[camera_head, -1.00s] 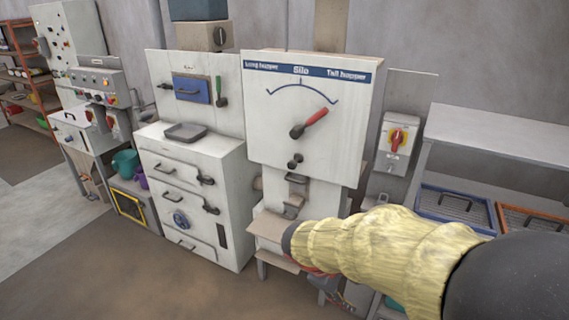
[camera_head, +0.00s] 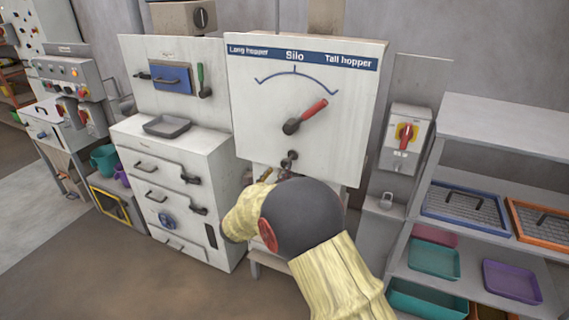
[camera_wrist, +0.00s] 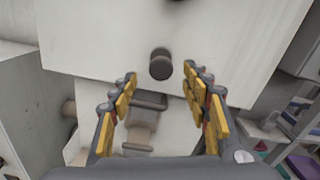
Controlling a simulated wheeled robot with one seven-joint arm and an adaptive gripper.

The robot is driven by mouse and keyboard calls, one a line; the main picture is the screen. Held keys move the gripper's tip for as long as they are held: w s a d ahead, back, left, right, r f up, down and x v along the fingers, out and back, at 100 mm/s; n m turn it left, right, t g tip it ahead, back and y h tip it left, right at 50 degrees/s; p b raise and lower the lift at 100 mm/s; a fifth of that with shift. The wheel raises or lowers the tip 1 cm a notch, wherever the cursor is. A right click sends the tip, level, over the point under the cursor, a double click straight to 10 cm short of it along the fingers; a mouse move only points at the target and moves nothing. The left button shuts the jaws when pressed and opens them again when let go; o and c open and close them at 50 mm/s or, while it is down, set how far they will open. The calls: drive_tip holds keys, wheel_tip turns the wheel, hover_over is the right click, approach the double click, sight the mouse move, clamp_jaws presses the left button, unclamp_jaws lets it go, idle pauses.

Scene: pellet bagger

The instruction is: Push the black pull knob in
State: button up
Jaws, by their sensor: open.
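The black pull knob (camera_wrist: 160,66) sticks out near the lower edge of the white Silo panel (camera_wrist: 100,45). In the wrist view it lies ahead of my gripper (camera_wrist: 163,84), between the lines of the two yellow-and-grey fingers. The fingers are spread open and empty, and a gap to the knob seems to remain. In the head view the knob (camera_head: 291,157) shows under the red-handled pointer (camera_head: 304,117), just above my arm. My arm hides most of the gripper there.
Below the panel is a chute-like grey fitting (camera_wrist: 145,115). A grey switch box (camera_head: 404,138) with a red and yellow knob stands right of the panel. A white drawer cabinet (camera_head: 170,165) stands left. Shelves with trays (camera_head: 435,260) are at the right.

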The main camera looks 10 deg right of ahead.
sight(285, 165)
drive_tip(key=x, duration=0.3)
drive_tip(key=b+x, duration=0.1)
drive_tip(key=x, duration=0.2)
drive_tip(key=shift+d+f, duration=0.1)
drive_tip(key=shift+f, duration=0.1)
drive_tip(key=shift+w+d+r+b, duration=0.1)
drive_tip(key=shift+w+d+b, duration=0.25)
drive_tip(key=shift+w, duration=0.1)
drive_tip(key=shift+c, duration=0.5)
drive_tip(key=c, duration=1.1)
clamp_jaws()
